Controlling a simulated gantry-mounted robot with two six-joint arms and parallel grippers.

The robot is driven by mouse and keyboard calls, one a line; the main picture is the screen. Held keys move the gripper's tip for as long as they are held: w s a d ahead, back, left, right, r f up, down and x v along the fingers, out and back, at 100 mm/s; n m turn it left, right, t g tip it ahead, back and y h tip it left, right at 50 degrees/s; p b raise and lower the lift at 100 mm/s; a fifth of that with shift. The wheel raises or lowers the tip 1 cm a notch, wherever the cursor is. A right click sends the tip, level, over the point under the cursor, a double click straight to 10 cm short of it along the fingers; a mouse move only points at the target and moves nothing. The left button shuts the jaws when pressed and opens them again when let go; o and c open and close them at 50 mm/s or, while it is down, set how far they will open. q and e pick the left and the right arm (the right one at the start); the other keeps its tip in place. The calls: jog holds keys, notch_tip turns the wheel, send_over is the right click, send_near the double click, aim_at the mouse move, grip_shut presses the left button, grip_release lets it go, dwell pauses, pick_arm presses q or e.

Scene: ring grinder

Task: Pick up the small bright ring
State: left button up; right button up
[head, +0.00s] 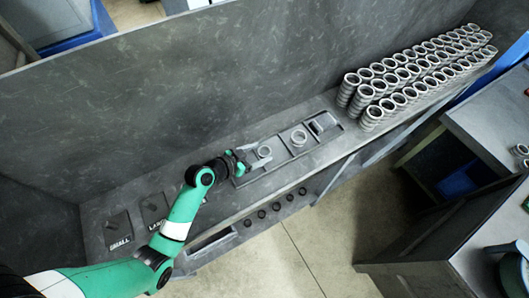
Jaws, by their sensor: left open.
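A small bright ring (265,151) lies in the left part of a grey rectangular fixture (285,154) on the bench. My left gripper (253,157), on the green arm, is open beside the ring's left side. Its fingers point toward the ring, and I cannot tell whether they reach around it. Nothing shows held in it. A larger ring (299,137) sits in the middle part of the same fixture. My right gripper is not in view.
Several stacked rings (415,78) stand at the bench's right end. Plates marked SMALL (119,229) and LARGE (154,208) lie at the left. A high grey wall (190,90) runs behind. Dark round knobs (275,207) line the front.

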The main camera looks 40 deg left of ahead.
pick_arm(q)
jog(key=shift+x, duration=1)
grip_shut()
jog(key=shift+r, duration=0.1)
